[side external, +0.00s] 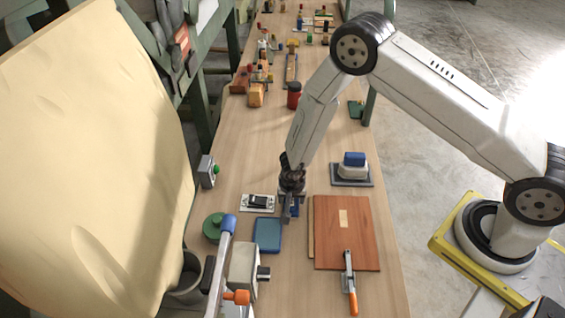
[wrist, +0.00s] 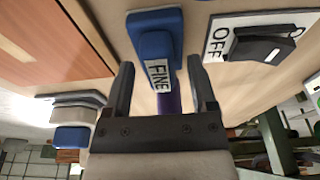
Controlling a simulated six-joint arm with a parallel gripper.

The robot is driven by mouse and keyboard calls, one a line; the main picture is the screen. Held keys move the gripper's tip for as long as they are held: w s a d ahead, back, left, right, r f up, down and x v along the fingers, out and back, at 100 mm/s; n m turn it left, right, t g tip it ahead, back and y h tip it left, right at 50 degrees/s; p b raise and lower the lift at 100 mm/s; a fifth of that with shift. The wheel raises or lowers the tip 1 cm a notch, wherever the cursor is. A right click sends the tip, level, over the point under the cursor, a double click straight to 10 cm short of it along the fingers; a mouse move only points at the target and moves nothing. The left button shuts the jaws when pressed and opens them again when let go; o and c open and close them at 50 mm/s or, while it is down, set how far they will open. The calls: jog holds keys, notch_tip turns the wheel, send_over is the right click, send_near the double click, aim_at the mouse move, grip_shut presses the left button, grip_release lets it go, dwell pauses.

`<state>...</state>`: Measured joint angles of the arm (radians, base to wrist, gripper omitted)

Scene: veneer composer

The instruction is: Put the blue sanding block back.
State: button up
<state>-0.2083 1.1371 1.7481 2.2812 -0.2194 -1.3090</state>
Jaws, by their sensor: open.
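My gripper (side external: 290,212) is low over the middle of the bench, pointing down. In the wrist view its two fingers (wrist: 160,63) are open and apart. A blue block (wrist: 152,42) with a white label reading FINE lies between and just beyond the fingertips. I cannot tell whether either finger touches it. In the side view only small dark-blue parts of it (side external: 295,209) show by the fingers; the rest is hidden. A flat blue piece (side external: 267,235) lies nearer the camera. A blue-topped white block (side external: 353,168) sits on a grey base, back right of my gripper.
A switch plate (side external: 258,203) marked OFF in the wrist view lies left of my gripper. A green round piece (side external: 214,227) is at left. Bare bench lies behind my gripper.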

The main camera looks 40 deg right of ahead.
aim_at(291, 205)
jog(key=shift+r, duration=0.15)
notch_tip(291, 205, up, 12)
jog(key=s+a, duration=0.1)
jog(key=shift+s+a, duration=0.35)
dwell(0.5)
dwell(0.5)
